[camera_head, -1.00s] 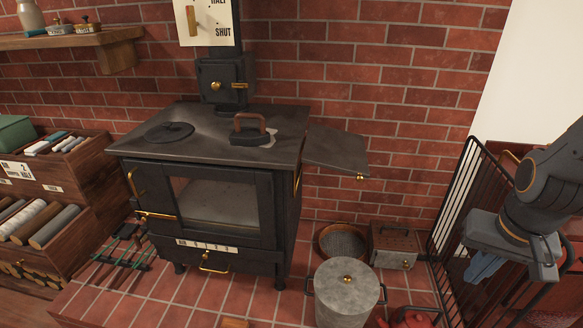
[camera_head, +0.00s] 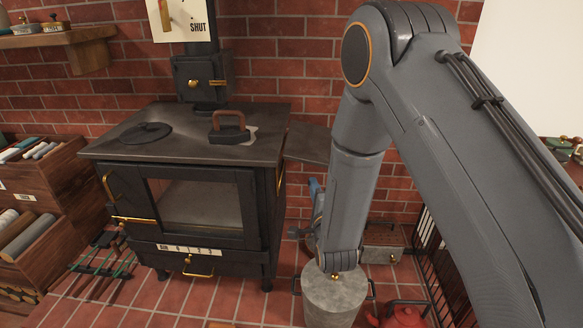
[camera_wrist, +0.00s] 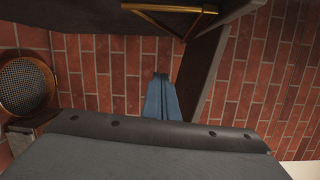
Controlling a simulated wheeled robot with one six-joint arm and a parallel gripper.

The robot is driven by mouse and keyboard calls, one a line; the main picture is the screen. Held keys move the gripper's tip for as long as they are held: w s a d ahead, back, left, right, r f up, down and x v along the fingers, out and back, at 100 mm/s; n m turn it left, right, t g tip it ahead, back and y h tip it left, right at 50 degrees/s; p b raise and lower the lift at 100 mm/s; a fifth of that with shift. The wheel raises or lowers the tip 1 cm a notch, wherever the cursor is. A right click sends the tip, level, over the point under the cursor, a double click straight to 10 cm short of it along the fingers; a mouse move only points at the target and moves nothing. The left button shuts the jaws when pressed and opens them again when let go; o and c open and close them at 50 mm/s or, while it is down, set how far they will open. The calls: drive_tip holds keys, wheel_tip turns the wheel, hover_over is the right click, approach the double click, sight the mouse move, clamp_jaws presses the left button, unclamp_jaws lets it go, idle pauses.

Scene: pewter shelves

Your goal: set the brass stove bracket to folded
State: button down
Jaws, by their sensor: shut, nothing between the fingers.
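The brass bracket (camera_wrist: 172,14) shows at the top of the wrist view as angled brass bars against a dark panel. In the head view a thin brass piece (camera_head: 281,180) shows on the stove's right side, under the side shelf (camera_head: 308,143). The shelf stands out level from the black stove (camera_head: 200,205), partly hidden behind my arm. My gripper (camera_wrist: 163,98) has its blue fingers together and empty, below and apart from the bracket in the wrist view. In the head view its fingers (camera_head: 315,188) are right of the stove, lower than the shelf.
A lidded grey bin (camera_head: 330,302) stands below my arm, with a red kettle (camera_head: 403,317) to its right. A round sieve (camera_wrist: 27,88) is at the left of the wrist view. A flatiron (camera_head: 230,130) sits on the stove top. A brick wall is behind.

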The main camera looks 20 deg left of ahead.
sight(283, 164)
drive_tip(key=w+a+r+p, duration=0.1)
drive_tip(key=w+a+p, duration=0.4)
drive_tip(key=w+a, duration=0.2)
drive_tip(key=shift+w+a+m+t, duration=0.2)
drive_tip(key=shift+a+m+t, duration=0.1)
drive_tip(key=shift+a, duration=0.9)
drive_tip(key=shift+a+f+b, duration=0.1)
drive_tip(key=shift+b, duration=0.3)
drive_tip(key=shift+w+a+b, duration=0.15)
drive_tip(key=shift+a+b, duration=0.35)
drive_tip(key=shift+b, duration=0.5)
